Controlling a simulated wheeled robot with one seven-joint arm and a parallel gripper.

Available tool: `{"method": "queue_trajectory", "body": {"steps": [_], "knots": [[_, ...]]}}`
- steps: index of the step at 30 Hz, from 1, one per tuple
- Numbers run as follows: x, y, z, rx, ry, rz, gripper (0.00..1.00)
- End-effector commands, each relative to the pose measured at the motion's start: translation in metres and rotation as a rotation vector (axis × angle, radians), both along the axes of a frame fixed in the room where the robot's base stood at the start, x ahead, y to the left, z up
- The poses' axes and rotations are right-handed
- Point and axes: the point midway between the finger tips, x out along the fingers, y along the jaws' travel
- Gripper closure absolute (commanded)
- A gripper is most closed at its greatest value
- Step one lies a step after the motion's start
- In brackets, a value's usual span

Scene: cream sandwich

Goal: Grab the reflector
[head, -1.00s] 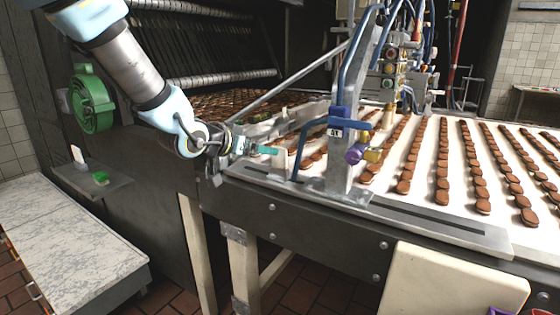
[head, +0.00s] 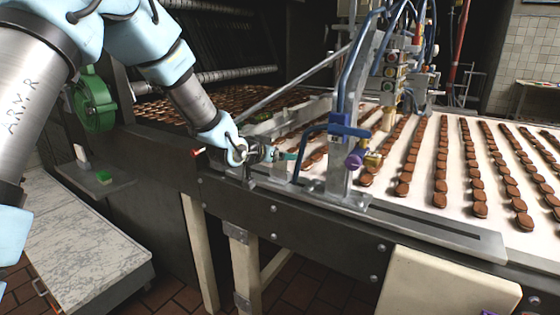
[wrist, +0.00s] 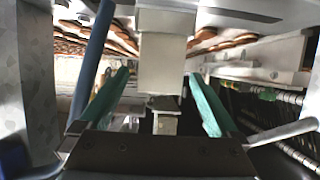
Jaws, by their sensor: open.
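My gripper (head: 291,156) is at the near edge of the conveyor, just left of the metal post with the blue clamp. In the wrist view its two teal fingers (wrist: 160,78) are apart. A pale, upright block (wrist: 162,62) shows between them, with a smaller light piece (wrist: 165,124) below it. No contact with the fingers is clear. I cannot tell for certain whether this block is the reflector; in the head view, the gripper and post hide most of that spot.
The metal post (head: 344,165) and blue bent tube (head: 299,150) stand close to my gripper's right. Rows of brown biscuits (head: 440,165) lie on the white conveyor. A shelf with a green block (head: 104,178) and a pale worktop (head: 75,235) are at left.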

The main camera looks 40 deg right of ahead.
Motion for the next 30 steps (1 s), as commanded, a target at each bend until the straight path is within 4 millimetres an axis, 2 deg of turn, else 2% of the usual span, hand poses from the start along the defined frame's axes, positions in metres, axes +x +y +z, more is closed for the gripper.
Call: {"method": "queue_trajectory", "body": {"steps": [7, 30], "knots": [[0.0005, -0.0011, -0.0013, 0.001, 0.000, 0.000, 0.03], [0.0004, -0.0011, -0.0009, 0.000, 0.001, 0.000, 0.89]]}}
